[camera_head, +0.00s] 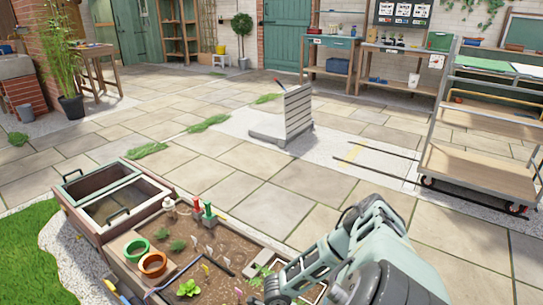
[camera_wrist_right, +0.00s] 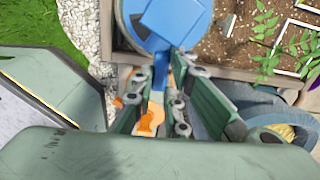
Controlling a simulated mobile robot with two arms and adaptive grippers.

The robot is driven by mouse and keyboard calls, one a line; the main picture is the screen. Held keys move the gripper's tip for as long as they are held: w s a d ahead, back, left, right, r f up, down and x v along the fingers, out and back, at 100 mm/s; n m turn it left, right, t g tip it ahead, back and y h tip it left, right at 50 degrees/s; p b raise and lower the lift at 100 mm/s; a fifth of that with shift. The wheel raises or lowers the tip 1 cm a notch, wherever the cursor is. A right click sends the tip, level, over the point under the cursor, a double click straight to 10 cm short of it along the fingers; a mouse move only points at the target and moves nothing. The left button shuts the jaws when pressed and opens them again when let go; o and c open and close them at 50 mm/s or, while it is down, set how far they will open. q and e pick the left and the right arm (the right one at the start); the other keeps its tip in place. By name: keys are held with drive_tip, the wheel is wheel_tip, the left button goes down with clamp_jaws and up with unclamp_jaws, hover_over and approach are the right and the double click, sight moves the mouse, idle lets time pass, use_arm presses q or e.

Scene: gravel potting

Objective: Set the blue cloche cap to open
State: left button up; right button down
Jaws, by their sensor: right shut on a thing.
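In the right wrist view, the blue cap (camera_wrist_right: 180,22) sits at the top centre on a paler round rim, beside the soil bed. A narrow blue piece runs down from it between the fingers of my right gripper (camera_wrist_right: 168,76). The gripper is shut on this blue piece. An orange piece (camera_wrist_right: 150,120) shows lower down between the fingers; what it belongs to is unclear. I cannot tell the cap's setting. In the head view, my right arm reaches in from the lower right, and I cannot make out the cap there. My left gripper is in neither view.
A shelf cart (camera_head: 478,165) stands at the right. The paving beyond the bed is mostly clear.

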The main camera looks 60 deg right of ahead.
drive_tip(key=c, duration=1.7)
unclamp_jaws()
drive_tip(key=shift+r, duration=0.35)
wheel_tip(320, 180, up, 11)
drive_tip(key=shift+r, duration=0.15)
